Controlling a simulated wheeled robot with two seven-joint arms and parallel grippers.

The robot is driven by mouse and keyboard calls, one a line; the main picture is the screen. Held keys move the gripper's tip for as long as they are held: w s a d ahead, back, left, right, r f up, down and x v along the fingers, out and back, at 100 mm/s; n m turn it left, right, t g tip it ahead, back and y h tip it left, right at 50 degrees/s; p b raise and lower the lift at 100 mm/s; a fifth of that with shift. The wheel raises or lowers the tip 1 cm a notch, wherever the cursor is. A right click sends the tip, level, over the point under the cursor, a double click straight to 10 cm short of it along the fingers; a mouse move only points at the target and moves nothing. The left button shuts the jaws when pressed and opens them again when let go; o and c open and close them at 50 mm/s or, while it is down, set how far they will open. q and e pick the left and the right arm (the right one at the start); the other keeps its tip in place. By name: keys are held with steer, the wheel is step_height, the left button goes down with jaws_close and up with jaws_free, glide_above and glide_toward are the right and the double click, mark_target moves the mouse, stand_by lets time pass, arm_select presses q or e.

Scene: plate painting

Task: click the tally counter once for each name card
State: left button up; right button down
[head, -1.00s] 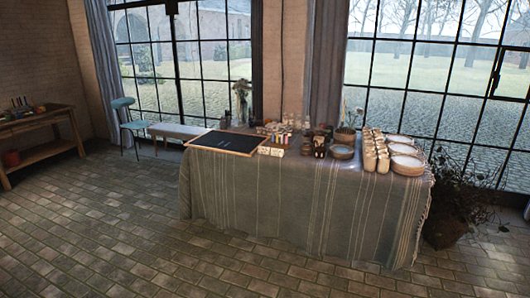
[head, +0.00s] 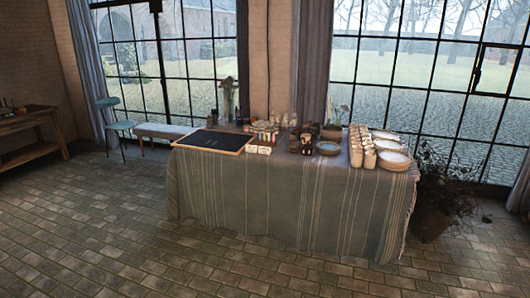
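A long table under a striped grey-green cloth (head: 270,205) stands ahead in the head view, some way off across the brick floor. Small white cards (head: 259,149) lie near its front edge, just right of a dark framed board (head: 212,141). They are too small to count or read. I cannot make out a tally counter among the small items on the table. Neither of my grippers shows in the view.
Stacked plates (head: 393,160), several cups (head: 361,146) and a blue-grey bowl (head: 328,148) stand on the table's right half. A potted plant (head: 433,215) is at its right end. A bench (head: 163,131), a blue chair (head: 112,123) and a wooden side table (head: 32,137) are left. The floor (head: 120,240) in front is clear.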

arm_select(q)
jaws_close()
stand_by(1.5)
